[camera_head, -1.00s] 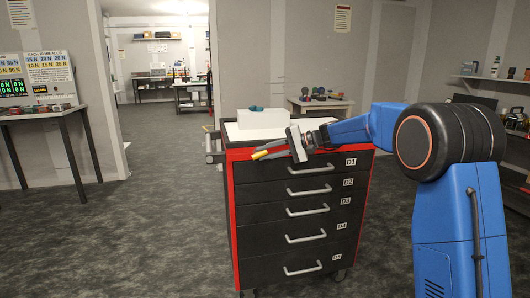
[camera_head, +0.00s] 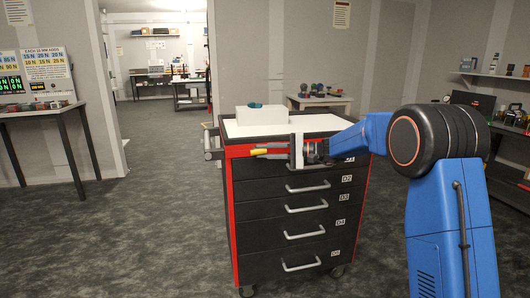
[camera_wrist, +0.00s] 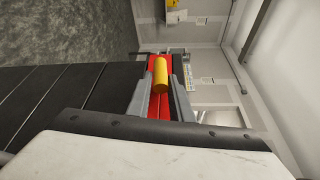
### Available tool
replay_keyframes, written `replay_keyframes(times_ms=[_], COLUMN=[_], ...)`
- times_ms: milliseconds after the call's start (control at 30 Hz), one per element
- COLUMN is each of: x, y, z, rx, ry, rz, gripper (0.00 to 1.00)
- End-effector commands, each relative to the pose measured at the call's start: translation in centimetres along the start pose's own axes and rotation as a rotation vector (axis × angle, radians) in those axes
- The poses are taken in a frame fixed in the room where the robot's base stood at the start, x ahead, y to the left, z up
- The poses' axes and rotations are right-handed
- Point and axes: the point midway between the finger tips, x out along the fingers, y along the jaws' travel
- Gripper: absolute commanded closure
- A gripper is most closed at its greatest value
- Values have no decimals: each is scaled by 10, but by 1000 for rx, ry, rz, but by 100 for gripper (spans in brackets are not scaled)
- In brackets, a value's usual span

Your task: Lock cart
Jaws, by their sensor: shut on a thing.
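The cart (camera_head: 290,215) is a black and red cabinet with several labelled drawers, grey handles and a white top. My gripper (camera_head: 272,153) is level in front of its top drawer, near the upper left front edge. It is shut on a yellow cylinder (camera_head: 259,152), which points left past the fingertips. In the wrist view the yellow cylinder (camera_wrist: 161,76) lies between the two grey fingers, with the cart's red trim beside them. My gripper hides part of the top drawer. I cannot make out a lock.
A white box (camera_head: 262,114) with a small teal item stands on the cart top. A push handle (camera_head: 210,142) juts from the cart's left side. A table (camera_head: 45,110) with displays stands at left; shelves are at right. The floor left of the cart is clear.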

Motion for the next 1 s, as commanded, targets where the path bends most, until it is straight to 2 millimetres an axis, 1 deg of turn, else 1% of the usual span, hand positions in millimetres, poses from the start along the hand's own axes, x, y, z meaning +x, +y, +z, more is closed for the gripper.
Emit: replay_keyframes(times_ms=[700, 733, 767, 800, 1000], x=[2, 2, 2, 2, 1], y=[2, 2, 2, 2, 1], z=[2, 2, 1, 1, 1], rx=[5, 5, 5, 5, 4], ry=[-6, -6, -6, -6, -4], rz=[-5, -5, -5, -5, -6], gripper=[100, 73, 66, 62, 62])
